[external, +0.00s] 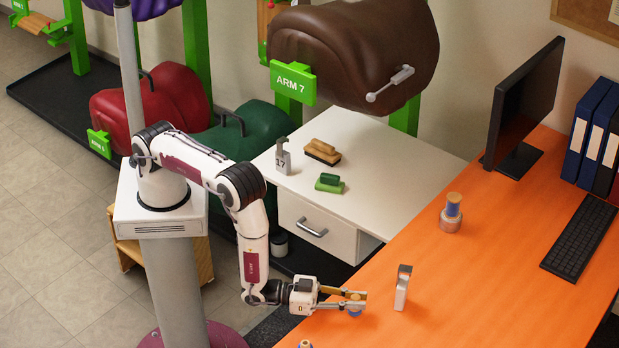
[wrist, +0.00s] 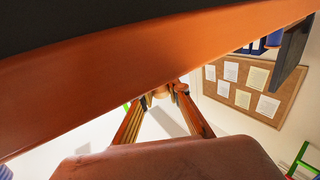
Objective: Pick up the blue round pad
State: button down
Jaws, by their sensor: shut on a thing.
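The blue round pad (external: 354,311) shows in the external view just under my fingertips, low at the left edge of the orange desk. My gripper (external: 354,299) lies nearly level and is shut on it. The fingers hide much of the pad, and I cannot tell whether it touches the desk. In the wrist view, my two fingers (wrist: 164,94) come together on a small tan piece; no blue shows there.
A grey metal tool (external: 402,288) stands upright just right of my gripper. A white cabinet (external: 385,165) holds brushes.

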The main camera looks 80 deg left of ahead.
aim_at(356, 296)
jog(key=shift+r, duration=4.85)
